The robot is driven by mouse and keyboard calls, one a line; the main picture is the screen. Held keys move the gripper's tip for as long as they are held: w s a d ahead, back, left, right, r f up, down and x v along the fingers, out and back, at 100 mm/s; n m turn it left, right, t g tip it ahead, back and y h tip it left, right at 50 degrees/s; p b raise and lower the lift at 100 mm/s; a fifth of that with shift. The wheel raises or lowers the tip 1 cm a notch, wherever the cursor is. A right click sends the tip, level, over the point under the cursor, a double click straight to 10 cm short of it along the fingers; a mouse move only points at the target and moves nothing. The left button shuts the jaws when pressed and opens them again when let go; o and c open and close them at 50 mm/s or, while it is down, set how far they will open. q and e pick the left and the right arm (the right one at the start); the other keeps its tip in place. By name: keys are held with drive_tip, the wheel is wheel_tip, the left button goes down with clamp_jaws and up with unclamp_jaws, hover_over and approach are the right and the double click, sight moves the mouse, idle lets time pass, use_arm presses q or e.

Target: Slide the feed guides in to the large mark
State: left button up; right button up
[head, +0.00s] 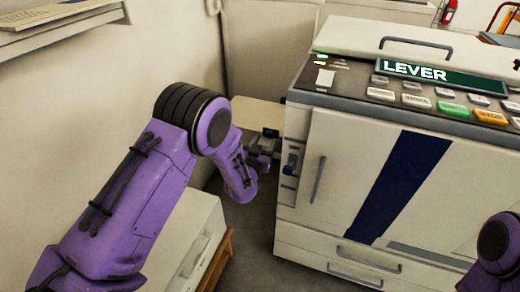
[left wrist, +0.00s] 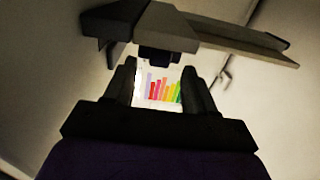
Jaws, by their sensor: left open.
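A beige feed tray (head: 258,112) juts from the left side of the copier (head: 345,165) in the head view. My left gripper (head: 264,147) is at this tray, beside the copier's side, and small dark parts there are hard to tell apart. In the left wrist view my left gripper (left wrist: 160,88) is open, its two dark fingers apart. A dark grey bar with a block (left wrist: 150,25), perhaps a feed guide, crosses just beyond the fingertips. A sheet with coloured bars (left wrist: 160,88) shows between the fingers. I cannot make out the large mark. My right gripper is out of view.
The copier has a green LEVER sign (head: 440,74), buttons on top, and drawers (head: 350,262) below. A white cabinet (head: 190,245) stands at lower left. A wall shelf (head: 60,18) is at upper left. Bare floor (head: 250,235) lies between cabinet and copier.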

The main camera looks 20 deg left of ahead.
use_arm(q)
drive_tip(key=s, duration=0.7)
drive_tip(key=shift+s+d, duration=0.2)
drive_tip(key=shift+s, duration=0.15)
